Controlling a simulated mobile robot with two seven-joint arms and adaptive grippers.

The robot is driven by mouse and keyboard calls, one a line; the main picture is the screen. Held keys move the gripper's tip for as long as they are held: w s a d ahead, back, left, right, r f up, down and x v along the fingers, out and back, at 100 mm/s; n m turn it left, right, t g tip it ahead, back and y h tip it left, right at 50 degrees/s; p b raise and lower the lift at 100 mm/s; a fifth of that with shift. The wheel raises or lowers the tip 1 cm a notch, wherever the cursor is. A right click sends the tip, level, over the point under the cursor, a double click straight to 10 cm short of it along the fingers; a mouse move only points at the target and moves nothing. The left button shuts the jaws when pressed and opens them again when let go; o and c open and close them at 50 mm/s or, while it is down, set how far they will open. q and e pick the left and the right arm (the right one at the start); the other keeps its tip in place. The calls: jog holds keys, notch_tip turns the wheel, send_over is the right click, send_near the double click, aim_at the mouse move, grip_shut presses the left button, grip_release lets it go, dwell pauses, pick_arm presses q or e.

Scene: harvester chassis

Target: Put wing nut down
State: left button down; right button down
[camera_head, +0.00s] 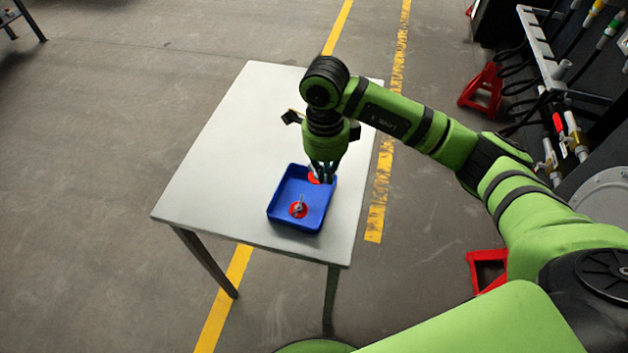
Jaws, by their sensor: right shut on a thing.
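A blue tray (274,207) stands on the white table. A red disc (297,211) lies in its near part, with a small grey metal piece (299,201), which looks like a wing nut, on it. A second red disc (313,179) shows at the tray's far end, partly hidden by my right gripper (322,176). That gripper points down over the far end of the tray, and its fingers are shut on a small piece, likely a wing nut, mostly hidden by the fingers. I cannot tell whether that piece touches the disc. My left gripper is out of view.
The white table (215,180) is bare around the tray, with most free room to the left and behind. A machine chassis with hoses (560,110) stands at the right edge. Red stands (483,90) rest on the floor beside it. Yellow lines cross the floor.

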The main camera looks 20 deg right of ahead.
aim_at(316, 195)
jog(key=shift+w+a+f, duration=0.7)
jog(key=shift+a+f, duration=0.1)
jog(key=shift+a, duration=0.2)
notch_tip(316, 195, down, 4)
jog(key=shift+r+p, duration=0.1)
jog(key=shift+p, duration=0.45)
jog(key=shift+f+b, duration=0.25)
jog(key=shift+b, duration=0.05)
jog(key=c, duration=1.4)
grip_release()
